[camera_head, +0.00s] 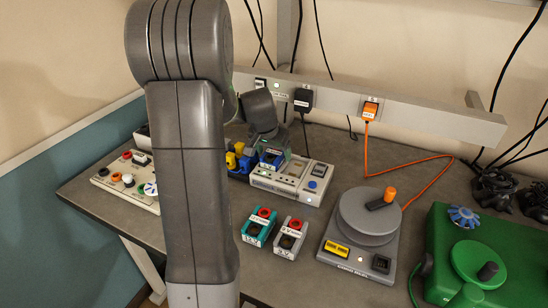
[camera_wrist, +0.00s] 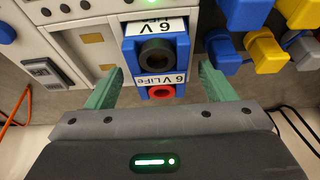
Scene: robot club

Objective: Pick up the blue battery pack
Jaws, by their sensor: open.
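The blue battery pack (camera_head: 270,158), labelled "6 V LiFe" in the wrist view (camera_wrist: 157,52), is at the left end of a cream charger-like device (camera_head: 303,180). It has a black round terminal and a red one. Whether it is seated in a bay is unclear. My gripper (camera_head: 270,146) is over the pack from behind. In the wrist view, its green fingers (camera_wrist: 162,76) are open, one on each side of the pack with a gap at both sides. The pack lies between them, not gripped.
Blue and yellow parts (camera_head: 238,160) stand close to the pack. A teal pack (camera_head: 254,232) and a grey pack (camera_head: 288,240) lie in front. A grey turntable unit (camera_head: 350,246) and a green machine (camera_head: 510,240) stand right. A knobbed panel (camera_head: 118,188) is left. A power rail (camera_head: 430,122) runs behind.

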